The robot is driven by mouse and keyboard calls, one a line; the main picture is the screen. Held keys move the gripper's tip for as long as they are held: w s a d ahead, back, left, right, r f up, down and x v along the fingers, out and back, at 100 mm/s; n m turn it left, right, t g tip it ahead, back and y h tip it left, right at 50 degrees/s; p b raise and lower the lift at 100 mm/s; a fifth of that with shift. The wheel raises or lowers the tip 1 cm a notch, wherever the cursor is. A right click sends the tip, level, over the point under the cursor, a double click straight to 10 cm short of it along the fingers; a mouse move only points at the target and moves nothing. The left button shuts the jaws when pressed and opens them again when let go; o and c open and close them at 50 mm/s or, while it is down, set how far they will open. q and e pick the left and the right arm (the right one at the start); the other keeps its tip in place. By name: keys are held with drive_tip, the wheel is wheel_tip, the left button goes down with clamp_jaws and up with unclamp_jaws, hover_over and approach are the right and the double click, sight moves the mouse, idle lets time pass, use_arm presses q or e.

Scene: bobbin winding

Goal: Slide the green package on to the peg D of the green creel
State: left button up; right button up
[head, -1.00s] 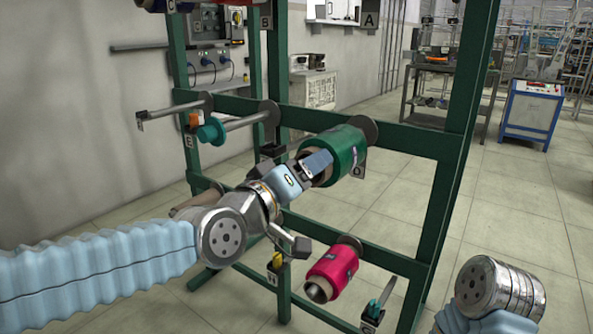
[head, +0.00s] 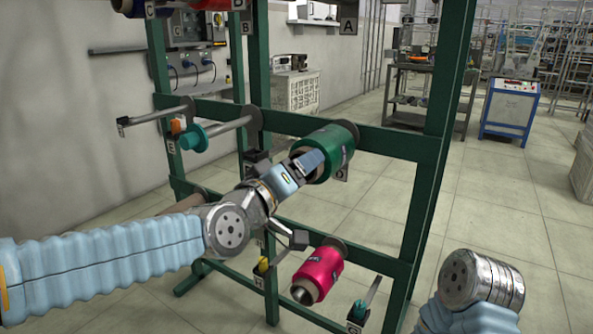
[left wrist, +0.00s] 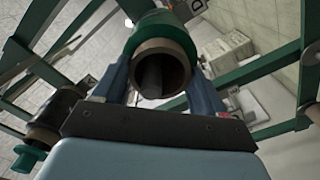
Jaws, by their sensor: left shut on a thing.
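The green package (head: 328,150) is at peg D of the green creel (head: 428,190), just above the D label (head: 342,174). Its far end is close to the peg's round backing disc (head: 347,128). My left gripper (head: 310,162) is shut on the package's near end. In the left wrist view, the fingers (left wrist: 163,85) lie on either side of the green package (left wrist: 165,28) and its brown core. A dark shape shows inside the core, which looks like the peg. The peg itself is hidden in the head view. My right gripper is out of view; only its wrist shows.
A pink package (head: 319,273) sits on a lower peg. A bare peg with a teal end piece (head: 193,138) stands left of my left gripper. Creel posts and rails surround the arm. A blue-and-white cabinet (head: 510,112) stands farther back on open floor.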

use_arm(q)
drive_tip(key=shift+f+b, duration=0.25)
drive_tip(key=shift+b, duration=0.25)
idle(0.4)
drive_tip(key=o, duration=1.2)
drive_tip(key=shift+b+v, duration=1.9)
drive_tip(key=shift+v, duration=5.05)
